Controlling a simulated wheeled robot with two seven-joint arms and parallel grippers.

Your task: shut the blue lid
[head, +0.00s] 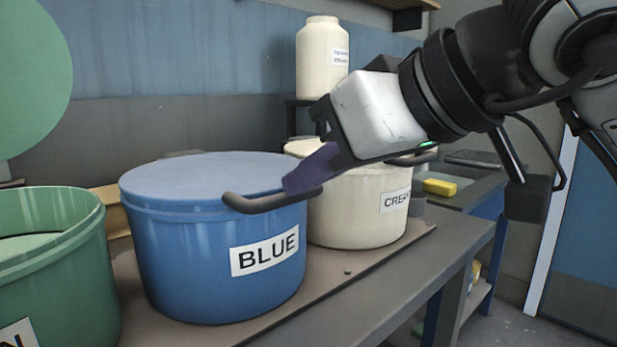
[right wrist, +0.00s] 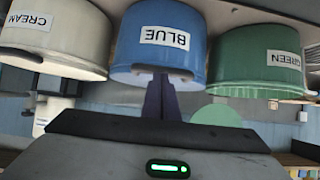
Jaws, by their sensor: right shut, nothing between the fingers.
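The blue bin (head: 215,260), labelled BLUE, stands on the bench board. Its blue lid (head: 210,175) lies flat across the top, and I see no gap at the rim. A dark curved handle (head: 245,204) sticks out from the front of the lid. My right gripper (head: 305,178) has purple fingers, shut with nothing between them, at the right part of this handle; touching or just above it, I cannot tell. In the right wrist view, the picture is upside down and the shut fingers (right wrist: 162,98) point at the blue bin (right wrist: 160,50). My left gripper is not in view.
The green bin (head: 60,270) stands open at the left, its green lid (head: 30,75) raised. The cream bin (head: 350,215) stands close behind on the right. A cream jar (head: 322,60) sits on a dark stand. A yellow block (head: 440,187) lies further back. The bench front (head: 400,290) is clear.

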